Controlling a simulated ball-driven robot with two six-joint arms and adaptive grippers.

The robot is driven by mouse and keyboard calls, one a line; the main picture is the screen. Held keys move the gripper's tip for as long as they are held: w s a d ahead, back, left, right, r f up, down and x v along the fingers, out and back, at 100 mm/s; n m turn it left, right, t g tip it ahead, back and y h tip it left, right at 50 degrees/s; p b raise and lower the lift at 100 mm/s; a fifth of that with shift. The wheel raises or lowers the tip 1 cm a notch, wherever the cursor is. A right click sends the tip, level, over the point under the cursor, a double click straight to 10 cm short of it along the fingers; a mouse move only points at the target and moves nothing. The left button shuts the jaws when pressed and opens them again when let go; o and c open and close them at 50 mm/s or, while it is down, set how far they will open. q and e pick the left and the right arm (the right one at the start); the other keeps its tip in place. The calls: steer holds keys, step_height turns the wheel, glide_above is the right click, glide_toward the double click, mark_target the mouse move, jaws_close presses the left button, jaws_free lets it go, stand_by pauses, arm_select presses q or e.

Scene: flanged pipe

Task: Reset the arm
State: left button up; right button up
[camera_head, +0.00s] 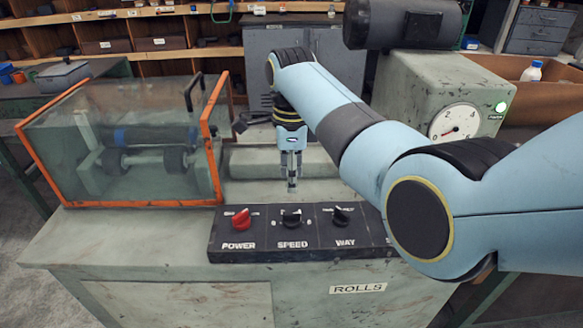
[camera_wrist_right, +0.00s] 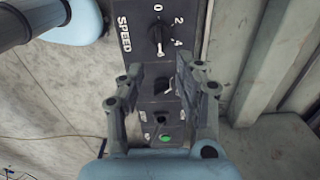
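My right arm crosses the head view from the right. Its gripper (camera_head: 291,183) points down above the green machine bed, just behind the black control panel (camera_head: 300,246). In the right wrist view the fingers (camera_wrist_right: 158,72) stand apart with nothing held between them. Behind them is a dark panel with a SPEED dial (camera_wrist_right: 158,37), a smaller switch (camera_wrist_right: 166,87) and a green button (camera_wrist_right: 164,138). I cannot tell whether this is the same panel as in the head view. My left gripper is out of view.
An orange-framed clear guard (camera_head: 125,205) covers rollers at left. The panel carries a red POWER knob (camera_head: 241,219), a SPEED knob (camera_head: 291,218) and a WAY knob (camera_head: 341,216). A green box with a gauge (camera_head: 454,123) stands at right. Shelves line the back.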

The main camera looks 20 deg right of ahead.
steer(key=shift+r, duration=0.85)
